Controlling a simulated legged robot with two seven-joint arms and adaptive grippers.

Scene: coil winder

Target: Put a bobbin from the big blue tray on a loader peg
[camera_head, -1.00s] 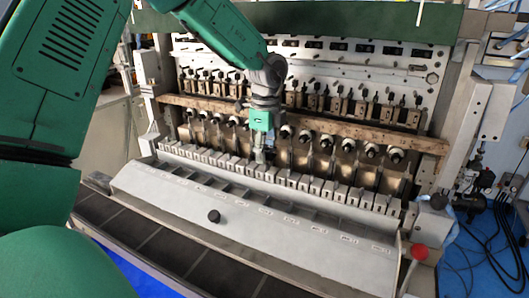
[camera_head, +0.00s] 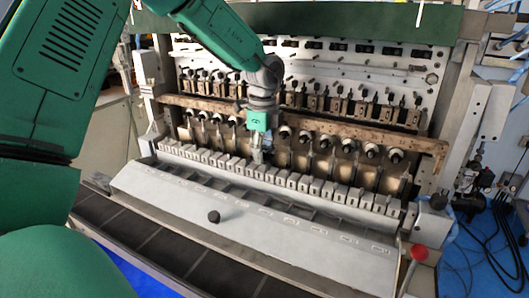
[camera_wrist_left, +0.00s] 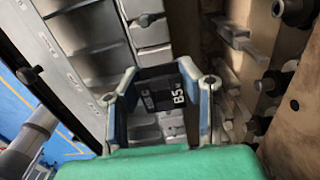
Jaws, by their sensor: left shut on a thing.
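My left gripper (camera_head: 258,155) is over the row of pale blocks (camera_head: 325,190) along the front of the winder, near its middle. In the left wrist view its two fingers (camera_wrist_left: 160,95) stand apart around a dark piece with white lettering. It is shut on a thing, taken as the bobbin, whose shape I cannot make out. The loader pegs cannot be told apart clearly below the gripper. The big blue tray is not recognisable in either view. My right gripper is not in view.
Dark spindles with pale ends (camera_head: 367,150) line the machine behind the gripper, below a worn rail (camera_head: 340,137). In front is a sloping white cover (camera_head: 280,240) with a black knob (camera_head: 214,215). A red knob (camera_head: 418,252) stands at the right end.

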